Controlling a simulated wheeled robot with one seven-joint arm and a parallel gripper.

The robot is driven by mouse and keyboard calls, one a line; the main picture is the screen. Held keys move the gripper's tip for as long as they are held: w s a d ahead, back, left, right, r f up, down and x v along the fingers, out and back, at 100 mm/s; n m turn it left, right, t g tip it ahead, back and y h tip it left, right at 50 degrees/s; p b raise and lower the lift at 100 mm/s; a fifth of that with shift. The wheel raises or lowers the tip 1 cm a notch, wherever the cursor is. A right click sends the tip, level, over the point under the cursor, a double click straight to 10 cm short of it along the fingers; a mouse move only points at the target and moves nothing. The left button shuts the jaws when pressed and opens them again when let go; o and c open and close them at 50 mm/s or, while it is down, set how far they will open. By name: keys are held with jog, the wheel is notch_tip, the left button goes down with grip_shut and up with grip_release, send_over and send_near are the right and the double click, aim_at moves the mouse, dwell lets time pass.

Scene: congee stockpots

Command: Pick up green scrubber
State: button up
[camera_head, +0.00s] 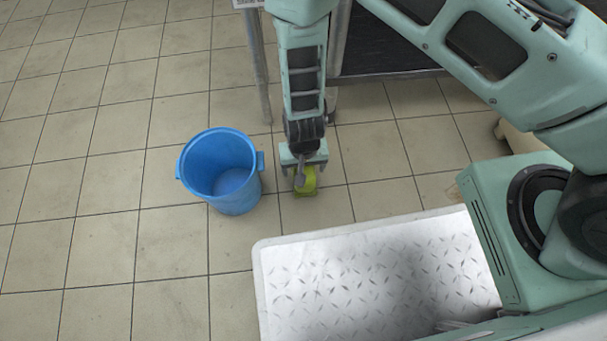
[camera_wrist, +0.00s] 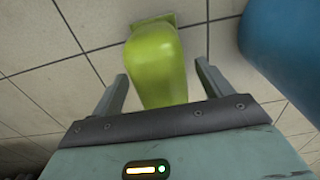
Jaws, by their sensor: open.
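The green scrubber (camera_head: 308,183) is on the tiled floor, below my gripper in the head view. In the wrist view the yellow-green scrubber (camera_wrist: 157,66) stands out from a flat, square green end, and its near end lies between my fingers. My gripper (camera_head: 304,170) points down over it in the head view. In the wrist view my gripper (camera_wrist: 160,82) is open, with one finger on each side of the scrubber. A gap shows on both sides. Part of the scrubber is hidden behind the gripper in the head view.
A blue bucket (camera_head: 222,172), empty inside, stands on the floor just left of the scrubber. Its side also shows at the upper right of the wrist view (camera_wrist: 284,50). A metal table leg (camera_head: 258,75) is behind my arm. Open tiled floor (camera_head: 100,170) lies to the left.

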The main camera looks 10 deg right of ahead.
jog(key=shift+f, duration=0.55)
jog(key=shift+r, duration=0.1)
jog(key=c, duration=1.2)
jog(key=shift+c, duration=0.2)
notch_tip(320, 180, up, 10)
jog(key=p, duration=0.6)
jog(key=shift+p, duration=0.35)
